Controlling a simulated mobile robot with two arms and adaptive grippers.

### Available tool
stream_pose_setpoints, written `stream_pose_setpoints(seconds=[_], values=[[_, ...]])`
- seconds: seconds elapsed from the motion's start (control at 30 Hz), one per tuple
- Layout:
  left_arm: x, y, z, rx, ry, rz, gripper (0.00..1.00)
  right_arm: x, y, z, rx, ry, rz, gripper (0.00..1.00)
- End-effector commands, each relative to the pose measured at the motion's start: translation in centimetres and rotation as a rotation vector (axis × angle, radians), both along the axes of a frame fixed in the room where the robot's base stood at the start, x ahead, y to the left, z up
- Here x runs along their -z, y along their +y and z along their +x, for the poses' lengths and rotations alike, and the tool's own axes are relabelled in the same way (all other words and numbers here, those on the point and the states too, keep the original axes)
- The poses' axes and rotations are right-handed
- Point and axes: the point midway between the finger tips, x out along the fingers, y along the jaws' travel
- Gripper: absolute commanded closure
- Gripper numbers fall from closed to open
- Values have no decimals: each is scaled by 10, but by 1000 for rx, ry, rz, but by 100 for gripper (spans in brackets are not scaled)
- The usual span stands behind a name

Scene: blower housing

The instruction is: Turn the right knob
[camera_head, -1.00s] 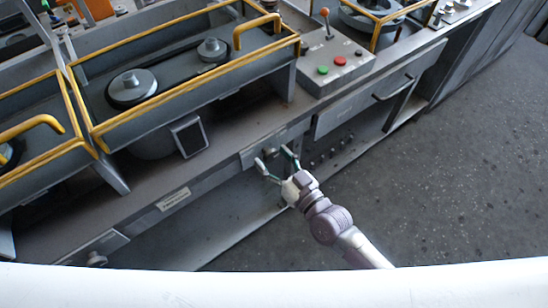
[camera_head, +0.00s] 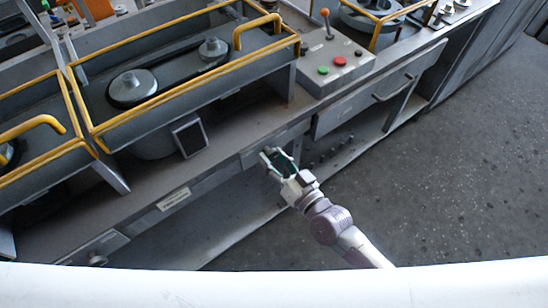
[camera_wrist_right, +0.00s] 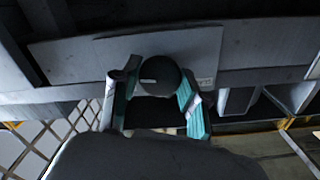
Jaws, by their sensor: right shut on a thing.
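The right knob is a dark round knob with a pale mark, on a grey panel (camera_wrist_right: 80,57) on the machine's front. It shows in the right wrist view as the knob (camera_wrist_right: 158,76). My right gripper (camera_head: 270,152) is at this panel, with its fingers on either side of the knob and shut on it. In the right wrist view the gripper (camera_wrist_right: 158,88) has teal-edged fingers left and right of the knob. In the head view the fingers mostly cover the knob. Another knob (camera_head: 97,259) sits on a panel at lower left. My left gripper is not in view.
A control box (camera_head: 335,68) with a green button, a red button and a red-tipped lever stands above right. Yellow rails (camera_head: 180,85) edge the machine top. A drawer handle (camera_head: 394,88) juts out at right. The floor (camera_head: 450,170) at right is clear.

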Motion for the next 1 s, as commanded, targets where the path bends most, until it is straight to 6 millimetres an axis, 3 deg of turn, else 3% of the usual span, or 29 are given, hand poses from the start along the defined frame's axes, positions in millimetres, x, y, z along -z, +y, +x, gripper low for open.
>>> stream_pose_setpoints(seconds=[0.5,1.0], values=[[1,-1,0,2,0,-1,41,0,0,1,1,197,274,91],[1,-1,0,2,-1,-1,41,-1,0,1,1,239,332,91]])
